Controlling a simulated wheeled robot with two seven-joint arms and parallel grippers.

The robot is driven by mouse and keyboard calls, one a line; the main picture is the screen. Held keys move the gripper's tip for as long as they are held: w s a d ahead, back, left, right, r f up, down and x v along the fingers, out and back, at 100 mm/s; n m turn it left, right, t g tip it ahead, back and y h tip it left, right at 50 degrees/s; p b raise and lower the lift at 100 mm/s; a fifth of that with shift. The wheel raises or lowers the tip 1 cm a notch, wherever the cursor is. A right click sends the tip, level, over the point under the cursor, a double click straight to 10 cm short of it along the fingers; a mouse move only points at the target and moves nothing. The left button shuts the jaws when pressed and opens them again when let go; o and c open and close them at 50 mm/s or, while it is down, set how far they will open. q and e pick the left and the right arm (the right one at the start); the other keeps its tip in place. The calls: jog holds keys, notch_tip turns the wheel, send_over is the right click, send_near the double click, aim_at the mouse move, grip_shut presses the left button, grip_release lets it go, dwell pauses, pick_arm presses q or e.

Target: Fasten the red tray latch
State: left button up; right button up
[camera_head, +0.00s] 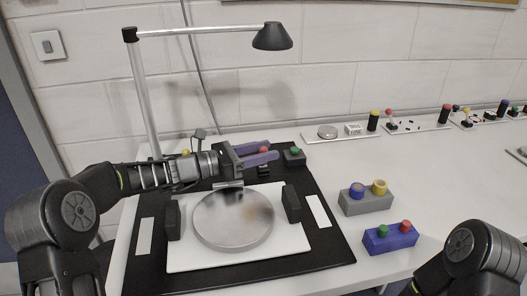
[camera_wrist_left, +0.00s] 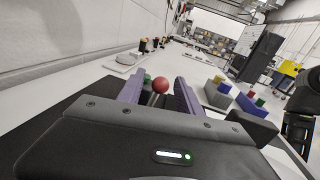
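The red tray latch shows as a round red knob (camera_head: 264,150) on a small dark base at the back edge of the black mat. In the left wrist view the red knob (camera_wrist_left: 160,85) sits between the two purple fingers of my left gripper (camera_wrist_left: 159,79), with a gap visible on each side. In the head view my left gripper (camera_head: 271,150) reaches in from the left, open, its fingers on either side of the knob and partly hiding the latch base. My right arm shows at bottom right; its gripper is out of frame.
A round mirror disc (camera_head: 233,218) lies on a white plate between dark blocks. A green-knobbed block (camera_head: 294,157) stands right of the latch. A grey block (camera_head: 366,202) and a blue block (camera_head: 390,239) stand to the right.

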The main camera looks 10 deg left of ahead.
pick_arm(q)
grip_shut()
dwell(0.3)
jog(key=shift+s+d+f+m+b, duration=0.1)
jog(key=shift+s+f+m+b, duration=0.2)
jog(key=shift+m+b, duration=0.6)
jog(key=shift+r, duration=0.25)
jog(key=shift+o, duration=0.3)
grip_release()
jog(key=shift+v, duration=3.9)
